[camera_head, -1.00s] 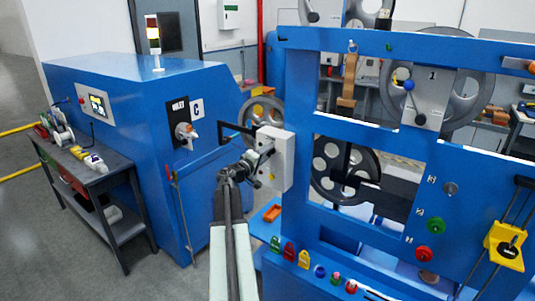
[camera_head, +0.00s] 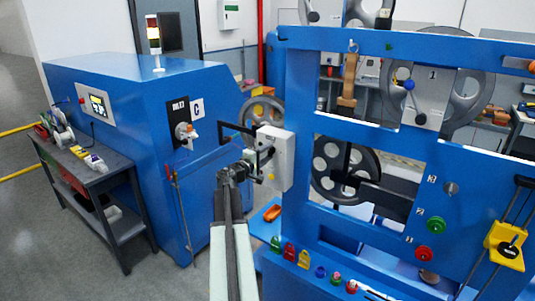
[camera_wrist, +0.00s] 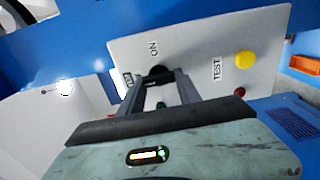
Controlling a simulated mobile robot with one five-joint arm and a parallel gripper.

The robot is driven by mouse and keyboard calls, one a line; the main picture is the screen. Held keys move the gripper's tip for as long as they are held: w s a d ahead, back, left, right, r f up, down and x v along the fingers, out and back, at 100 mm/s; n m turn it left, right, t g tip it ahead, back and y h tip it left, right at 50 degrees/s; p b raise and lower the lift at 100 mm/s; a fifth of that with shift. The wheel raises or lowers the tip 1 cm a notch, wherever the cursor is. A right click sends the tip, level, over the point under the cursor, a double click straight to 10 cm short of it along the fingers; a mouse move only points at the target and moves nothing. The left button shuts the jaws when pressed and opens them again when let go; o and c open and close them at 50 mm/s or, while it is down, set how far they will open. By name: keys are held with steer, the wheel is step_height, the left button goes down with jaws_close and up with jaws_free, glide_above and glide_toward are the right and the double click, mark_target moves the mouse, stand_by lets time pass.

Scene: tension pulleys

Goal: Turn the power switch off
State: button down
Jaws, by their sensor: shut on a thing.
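The power switch is on a light grey box (camera_head: 280,173) fixed to the left post of the blue frame. In the wrist view the box face (camera_wrist: 200,50) shows an ON label, a TEST label, a yellow button (camera_wrist: 245,59) and a small red one. Another label beside the left finger is too small to read surely. My gripper (camera_head: 252,168) is at the front of the box. In the wrist view its fingers (camera_wrist: 162,82) are shut on the black switch handle (camera_wrist: 158,72), which is partly hidden by them.
A blue cabinet (camera_head: 150,130) with a rotary switch (camera_head: 185,132) stands left of my arm. Grey floor is open between cabinet and frame.

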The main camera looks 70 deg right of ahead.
steer(key=shift+a+f, duration=0.1)
steer(key=c, duration=0.8)
jaws_free()
steer(key=shift+c, duration=0.2)
steer(key=v, duration=0.7)
steer(key=shift+a, duration=0.35)
steer(key=shift+w, duration=0.1)
